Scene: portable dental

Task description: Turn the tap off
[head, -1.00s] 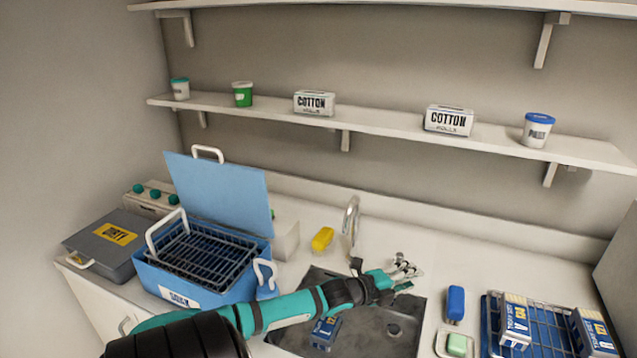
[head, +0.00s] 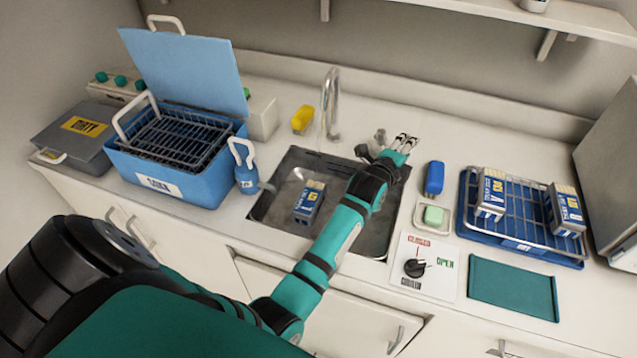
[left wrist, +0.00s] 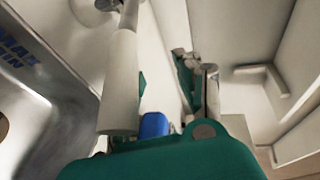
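The tap's curved metal spout (head: 331,100) rises behind the sink (head: 283,172). A small metal tap handle (head: 380,138) stands to its right at the sink's back edge. My left arm reaches across the sink. My left gripper (head: 405,142) is just right of the handle, its fingertips apart and nothing seen between them. I cannot tell whether it touches the handle. The left wrist view shows a pale rod with a metal end (left wrist: 120,75) close in front of the camera. My right gripper is not in view.
A box (head: 308,203) lies in the sink. Right of the sink are a blue bottle-like item (head: 434,178), a green soap bar (head: 433,215), a dial panel (head: 423,285) and a rack (head: 520,245). A blue soaking tub (head: 185,190) stands left. A yellow item (head: 302,119) is behind.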

